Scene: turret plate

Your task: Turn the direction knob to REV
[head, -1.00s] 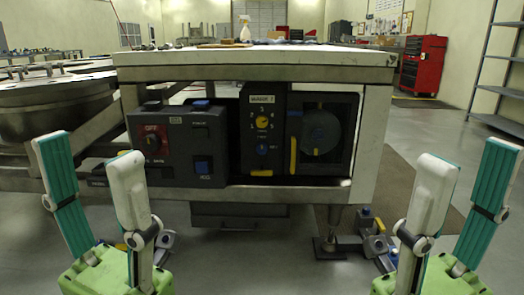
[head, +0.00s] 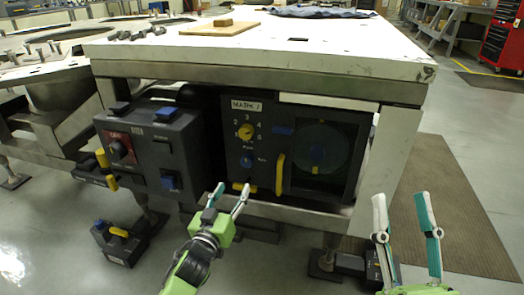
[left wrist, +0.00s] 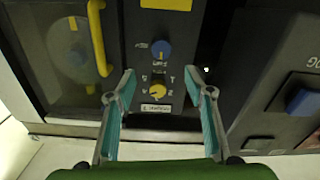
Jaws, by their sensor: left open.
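The blue knob (head: 247,161) is on the dark panel (head: 236,182) below a larger yellow dial knob (head: 246,131) ringed by numbers. In the left wrist view, which is upside down, the blue knob (left wrist: 161,48) shows above the yellow knob (left wrist: 157,91). My left gripper (head: 232,188) is open, in front of the panel's lower part and apart from the blue knob. In the left wrist view the left fingertips (left wrist: 159,77) stand either side of the knob column. My right gripper (head: 402,198) is open and empty at the lower right.
A grey box (head: 150,150) with a red-faced dial and blue buttons juts out left of the panel. A yellow handle (head: 280,174) and a round window (head: 318,150) are to its right. The white tabletop (head: 270,50) overhangs above. A metal leg (head: 385,165) stands at right.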

